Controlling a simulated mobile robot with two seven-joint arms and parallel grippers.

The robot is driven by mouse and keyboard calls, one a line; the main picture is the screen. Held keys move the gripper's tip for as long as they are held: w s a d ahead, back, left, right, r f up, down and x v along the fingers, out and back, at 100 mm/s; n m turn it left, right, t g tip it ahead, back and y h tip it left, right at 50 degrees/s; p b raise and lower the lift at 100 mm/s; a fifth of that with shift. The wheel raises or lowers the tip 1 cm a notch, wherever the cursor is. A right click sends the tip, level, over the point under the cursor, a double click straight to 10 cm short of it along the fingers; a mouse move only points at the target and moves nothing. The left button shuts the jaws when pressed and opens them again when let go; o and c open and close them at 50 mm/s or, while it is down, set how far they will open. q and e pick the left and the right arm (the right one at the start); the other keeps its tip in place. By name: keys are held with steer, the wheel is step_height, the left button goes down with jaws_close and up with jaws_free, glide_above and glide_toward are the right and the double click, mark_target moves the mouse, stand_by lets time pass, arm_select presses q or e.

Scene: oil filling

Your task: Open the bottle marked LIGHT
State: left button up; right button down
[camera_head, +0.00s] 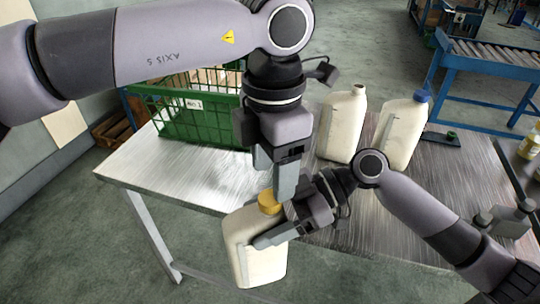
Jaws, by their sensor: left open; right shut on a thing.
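A cream bottle (258,268) with a yellow cap (269,201) is held upright, slightly tilted, at the front edge of the table. My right gripper (268,238) is shut on this bottle's body, below the cap. My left gripper (280,187) is open and points down, with its fingers at the yellow cap; I cannot tell whether they touch it. No LIGHT marking is readable on any bottle, and the side of the held bottle is partly hidden by my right gripper.
A green crate (190,120) is at the back left. A dark flat item (440,139) lies at the right.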

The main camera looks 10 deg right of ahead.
mark_target(271, 197)
arm_select(q)
steer(key=shift+r+m, duration=0.6)
steer(key=shift+m, duration=0.5)
steer(key=shift+w+a+r+m, duration=0.15)
steer(key=shift+r+m, duration=0.5)
steer(key=shift+m, duration=0.45)
steer(key=shift+f, duration=3.95)
steer(key=c, duration=1.1)
steer(key=n, duration=0.6)
steer(key=shift+n, duration=0.4)
steer(key=o, duration=1.2)
steer(key=shift+c, duration=0.2)
